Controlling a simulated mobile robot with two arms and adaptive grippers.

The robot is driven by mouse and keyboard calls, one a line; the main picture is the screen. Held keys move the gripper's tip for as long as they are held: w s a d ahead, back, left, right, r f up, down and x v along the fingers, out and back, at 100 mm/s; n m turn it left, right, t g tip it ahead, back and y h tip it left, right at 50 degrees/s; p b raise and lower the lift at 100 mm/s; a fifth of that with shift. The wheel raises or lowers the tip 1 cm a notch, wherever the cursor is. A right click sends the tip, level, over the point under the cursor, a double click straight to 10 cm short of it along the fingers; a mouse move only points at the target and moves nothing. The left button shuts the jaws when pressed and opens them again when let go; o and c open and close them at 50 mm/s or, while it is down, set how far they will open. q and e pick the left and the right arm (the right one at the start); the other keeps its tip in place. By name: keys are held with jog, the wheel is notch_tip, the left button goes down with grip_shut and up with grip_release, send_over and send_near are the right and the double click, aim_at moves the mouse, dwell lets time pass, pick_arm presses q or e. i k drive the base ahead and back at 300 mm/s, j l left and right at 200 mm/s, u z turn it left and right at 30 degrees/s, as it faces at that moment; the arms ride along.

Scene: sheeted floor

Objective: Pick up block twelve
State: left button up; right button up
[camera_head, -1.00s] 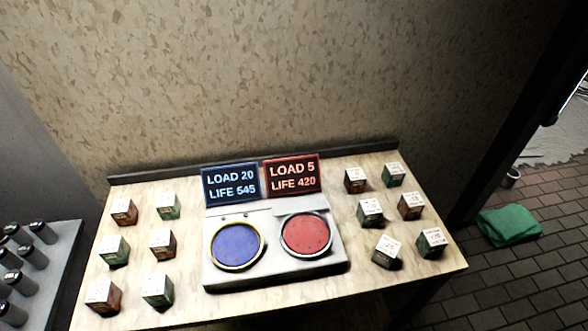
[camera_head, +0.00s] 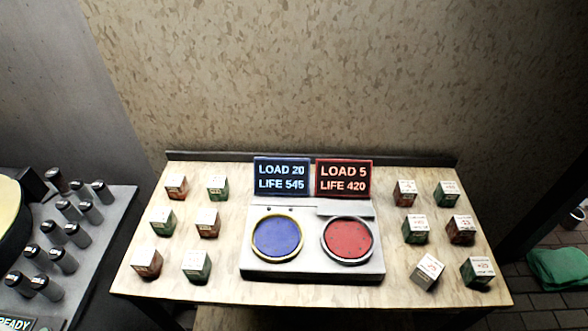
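Several small cubes with white labelled tops stand on a pale wooden table (camera_head: 330,292). On its left side are red-brown blocks, such as one at the front (camera_head: 147,263), and green blocks, such as another at the front (camera_head: 197,266). On its right side are more, including a green block (camera_head: 478,272) at the front corner and a turned, paler block (camera_head: 428,271) beside it. The printing on the tops is too small to read, so I cannot tell which is block twelve. Neither gripper is in view.
A grey console with a blue disc (camera_head: 277,237) and a red disc (camera_head: 347,239) stands mid-table. Behind it are a blue sign (camera_head: 282,177) reading LOAD 20 and a red sign (camera_head: 344,178) reading LOAD 5. Metal cylinders (camera_head: 64,260) stand on a grey surface at left. A green cloth (camera_head: 557,268) lies at right.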

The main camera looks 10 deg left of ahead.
aim_at(197, 265)
jog(key=u, duration=1.3)
